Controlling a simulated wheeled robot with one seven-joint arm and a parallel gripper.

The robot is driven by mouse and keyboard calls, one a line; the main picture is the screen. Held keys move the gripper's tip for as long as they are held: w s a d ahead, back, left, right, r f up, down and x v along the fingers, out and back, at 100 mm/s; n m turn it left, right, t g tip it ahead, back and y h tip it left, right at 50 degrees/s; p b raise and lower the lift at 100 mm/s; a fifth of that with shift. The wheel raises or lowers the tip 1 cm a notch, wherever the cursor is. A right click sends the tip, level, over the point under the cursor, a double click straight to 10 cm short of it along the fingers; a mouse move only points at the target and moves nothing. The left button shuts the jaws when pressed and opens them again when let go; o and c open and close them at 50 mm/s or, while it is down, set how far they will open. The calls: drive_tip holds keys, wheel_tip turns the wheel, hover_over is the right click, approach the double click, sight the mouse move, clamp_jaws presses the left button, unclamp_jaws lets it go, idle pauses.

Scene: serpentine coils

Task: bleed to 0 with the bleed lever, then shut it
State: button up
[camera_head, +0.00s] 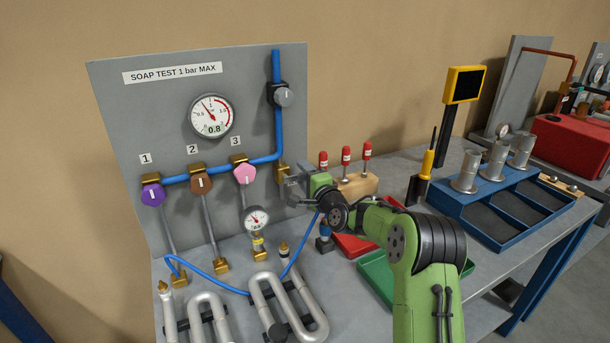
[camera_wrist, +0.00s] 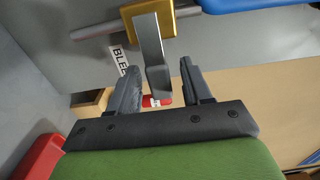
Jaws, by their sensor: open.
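The bleed lever (camera_wrist: 150,48) is a flat grey handle on a brass valve body (camera_wrist: 158,14). In the wrist view its free end lies between the two fingers, with gaps on both sides. My gripper (camera_wrist: 158,67) is open around it. A partly hidden label (camera_wrist: 119,60) beginning "BLE" is beside the lever. In the head view, my gripper (camera_head: 297,188) is at the brass bleed valve (camera_head: 282,172), and largely hides the lever. The round panel gauge (camera_head: 211,116) shows 0.8 on its digital readout.
Purple (camera_head: 153,195), brown (camera_head: 201,183) and pink (camera_head: 244,173) knobs hang below the blue pipe. A grey knob (camera_head: 284,97) is above. A small gauge (camera_head: 256,219) and metal coils (camera_head: 290,308) are lower down.

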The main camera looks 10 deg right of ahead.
drive_tip(key=shift+c, duration=0.2)
clamp_jaws()
